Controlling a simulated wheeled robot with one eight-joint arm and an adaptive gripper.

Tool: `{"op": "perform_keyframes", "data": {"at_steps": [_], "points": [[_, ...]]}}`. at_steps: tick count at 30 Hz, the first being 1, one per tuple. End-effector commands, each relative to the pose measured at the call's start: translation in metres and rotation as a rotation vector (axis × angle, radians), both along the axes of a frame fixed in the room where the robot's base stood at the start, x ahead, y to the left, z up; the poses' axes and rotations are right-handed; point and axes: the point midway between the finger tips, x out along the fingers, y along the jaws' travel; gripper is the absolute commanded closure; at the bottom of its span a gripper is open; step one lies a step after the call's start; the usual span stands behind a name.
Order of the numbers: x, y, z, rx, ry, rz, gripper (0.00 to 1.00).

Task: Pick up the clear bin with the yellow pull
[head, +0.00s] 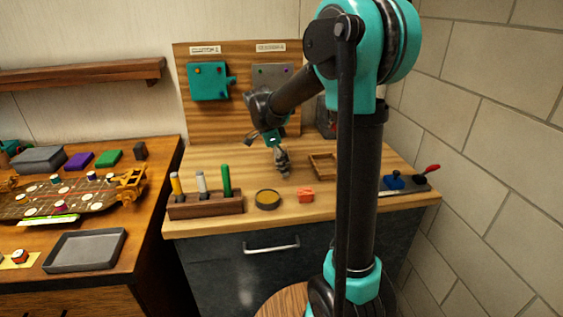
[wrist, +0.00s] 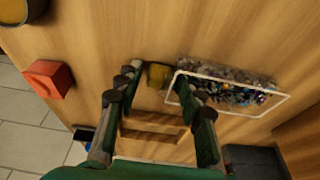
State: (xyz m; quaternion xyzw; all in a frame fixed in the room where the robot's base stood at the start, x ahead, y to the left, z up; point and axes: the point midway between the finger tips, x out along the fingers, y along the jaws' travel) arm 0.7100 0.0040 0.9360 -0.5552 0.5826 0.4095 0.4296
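The clear bin (wrist: 232,92) shows in the wrist view at right, see-through with a pale rim and full of small mixed parts. Its yellow pull (wrist: 158,75) sticks out on its left side. My gripper (wrist: 156,82) is open, with its fingers on either side of the pull in the picture; I cannot tell whether they touch it. The right fingertips overlap the bin's near left corner.
A wooden tray (head: 322,166) lies right of my gripper. A red block (head: 306,195), a round yellow tin (head: 267,199) and a marker rack (head: 205,205) line the bench front. A backboard (head: 235,125) stands behind.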

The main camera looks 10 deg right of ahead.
Motion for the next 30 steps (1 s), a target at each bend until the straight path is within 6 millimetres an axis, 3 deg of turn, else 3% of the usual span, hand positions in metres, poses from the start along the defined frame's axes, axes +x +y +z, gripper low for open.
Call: {"op": "perform_keyframes", "data": {"at_steps": [1, 8, 23, 30], "points": [[0.0, 0.0, 0.0, 0.0, 0.0, 0.0, 0.72], [0.0, 0.0, 0.0, 0.0, 0.0, 0.0, 1.0], [0.0, 0.0, 0.009, 0.0, 0.0, 0.0, 1.0], [0.0, 0.0, 0.049, 0.0, 0.0, 0.0, 1.0]]}}
